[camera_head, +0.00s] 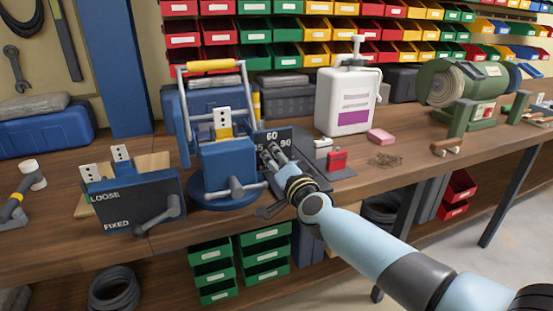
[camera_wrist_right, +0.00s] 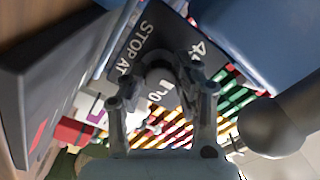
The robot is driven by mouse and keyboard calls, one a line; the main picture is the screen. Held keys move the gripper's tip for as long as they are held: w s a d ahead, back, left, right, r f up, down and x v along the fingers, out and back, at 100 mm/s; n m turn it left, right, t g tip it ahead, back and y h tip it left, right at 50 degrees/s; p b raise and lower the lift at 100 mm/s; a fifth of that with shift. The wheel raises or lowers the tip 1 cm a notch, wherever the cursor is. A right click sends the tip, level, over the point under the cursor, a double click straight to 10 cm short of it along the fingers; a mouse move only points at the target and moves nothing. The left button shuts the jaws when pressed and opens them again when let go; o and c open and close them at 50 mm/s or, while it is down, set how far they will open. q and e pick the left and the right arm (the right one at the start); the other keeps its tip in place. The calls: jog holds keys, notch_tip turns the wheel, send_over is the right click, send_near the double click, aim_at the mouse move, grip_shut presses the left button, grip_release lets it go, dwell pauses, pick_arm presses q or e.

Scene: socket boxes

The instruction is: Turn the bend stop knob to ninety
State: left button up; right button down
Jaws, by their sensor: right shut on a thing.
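The bend stop plate (camera_head: 283,133) is a dark panel beside the blue bender (camera_head: 228,165). In the head view it shows 60 at the top, 90 at the right and a partly covered number at the left. In the wrist view the plate (camera_wrist_right: 128,62) reads "STOP AT", with a cut-off number starting with 4. My right gripper (camera_head: 268,152) reaches the plate from the front right. Its fingers (camera_wrist_right: 165,92) are closed on the knob in front of the plate. The knob is mostly hidden by the fingers, and I cannot tell where it points. My left gripper is out of view.
A dark LOOSE/FIXED panel (camera_head: 130,203) with a lever stands left of the bender. A white jug (camera_head: 347,100), a red padlock-like block (camera_head: 337,159) and a pink block (camera_head: 381,136) stand to the right. The bench front (camera_head: 400,180) is mostly clear.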

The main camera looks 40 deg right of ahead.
jog(key=m, duration=0.6)
jog(key=shift+f, duration=0.1)
jog(key=m+b, duration=0.1)
jog(key=m, duration=0.4)
jog(key=shift+m, duration=0.5)
jog(key=c, duration=1)
grip_release()
jog(key=v, duration=1.2)
